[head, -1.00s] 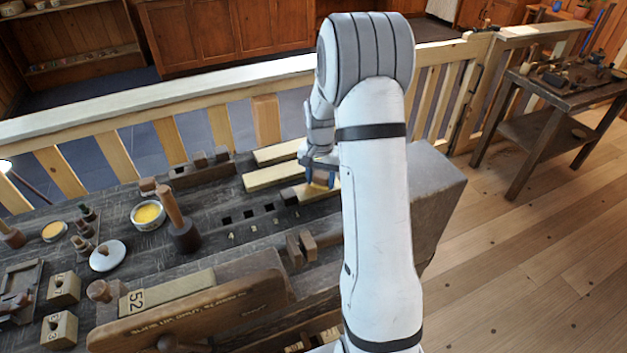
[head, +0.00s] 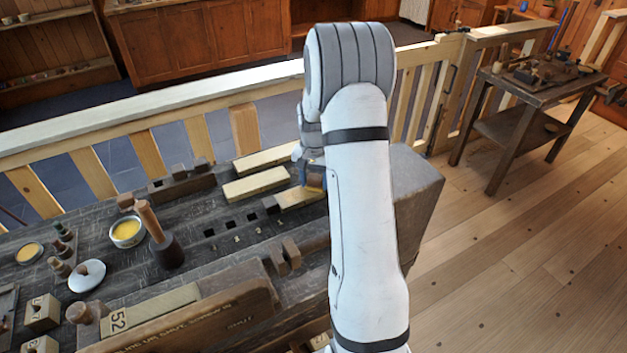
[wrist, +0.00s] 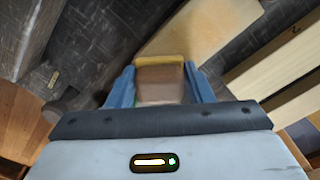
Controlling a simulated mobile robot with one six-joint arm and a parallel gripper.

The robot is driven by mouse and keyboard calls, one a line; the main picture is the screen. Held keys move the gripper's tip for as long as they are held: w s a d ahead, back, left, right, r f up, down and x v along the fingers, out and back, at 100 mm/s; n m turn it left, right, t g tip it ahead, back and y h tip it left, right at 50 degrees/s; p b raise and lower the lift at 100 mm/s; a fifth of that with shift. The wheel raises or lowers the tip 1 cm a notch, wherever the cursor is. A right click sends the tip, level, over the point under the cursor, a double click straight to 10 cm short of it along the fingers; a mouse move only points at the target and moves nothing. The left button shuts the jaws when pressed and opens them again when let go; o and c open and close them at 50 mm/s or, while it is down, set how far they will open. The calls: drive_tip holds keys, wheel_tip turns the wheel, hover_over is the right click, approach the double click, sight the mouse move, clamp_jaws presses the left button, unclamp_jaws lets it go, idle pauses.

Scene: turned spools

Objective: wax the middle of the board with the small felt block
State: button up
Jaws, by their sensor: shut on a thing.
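My gripper (wrist: 160,72) is shut on the small felt block (wrist: 160,88), a brown block with a yellowish layer along its far edge, between two blue fingers. In the head view my gripper (head: 313,178) is over the right part of a pale board (head: 294,199) on the bench. The board also shows in the wrist view (wrist: 197,32), just beyond the block. I cannot tell whether the block touches it. My arm hides the board's right end in the head view. An open tin of yellow wax (head: 126,232) stands further left on the bench.
Two more pale boards (head: 256,185) (head: 277,159) lie behind the one at my gripper. A white lid (head: 87,275) lies nearer. A wooden railing (head: 190,115) runs behind the bench.

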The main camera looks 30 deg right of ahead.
sight(315, 177)
drive_tip(key=shift+r+p, duration=1.7)
drive_tip(key=shift+r, duration=1.25)
drive_tip(key=shift+r, duration=0.1)
drive_tip(key=shift+r+p, duration=0.95)
drive_tip(key=shift+r, duration=0.45)
